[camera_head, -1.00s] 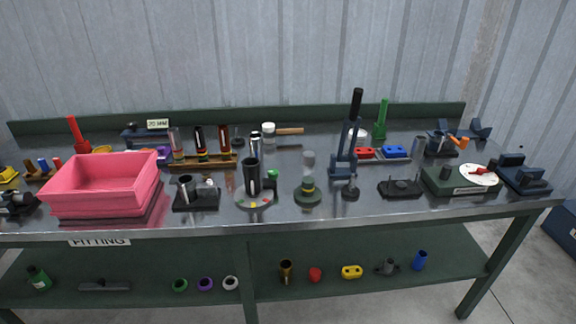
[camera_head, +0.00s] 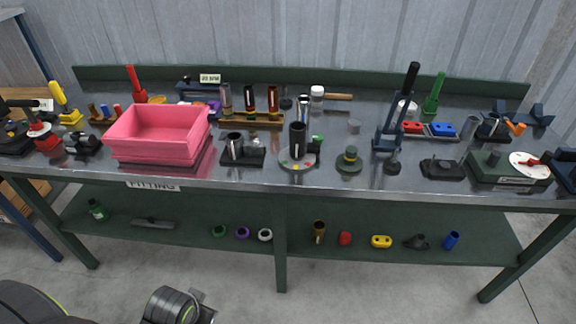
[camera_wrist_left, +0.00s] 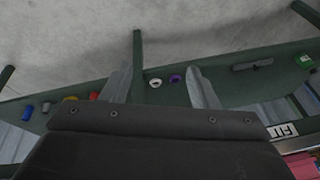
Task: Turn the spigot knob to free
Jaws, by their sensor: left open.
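No part is labelled as a spigot knob at this size. A black upright cylinder (camera_head: 298,138) stands on a round grey plate (camera_head: 286,163) with coloured marks, at the bench's front middle; a small green part (camera_head: 317,140) is beside it. A white dial (camera_head: 530,165) with a red pointer sits on a dark green box (camera_head: 490,168) at the right. I cannot tell which is the spigot. My left gripper (camera_wrist_left: 158,72) is open and empty in the left wrist view, its fingers apart above the floor and lower shelf. My right gripper is not in view.
The bench (camera_head: 240,180) is crowded. A pink bin (camera_head: 150,150) stands at its front left, and a tall black-handled lever tool (camera_head: 393,120) right of centre. The lower shelf (camera_head: 200,215) holds several small parts. The floor in front is clear apart from parts of my body.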

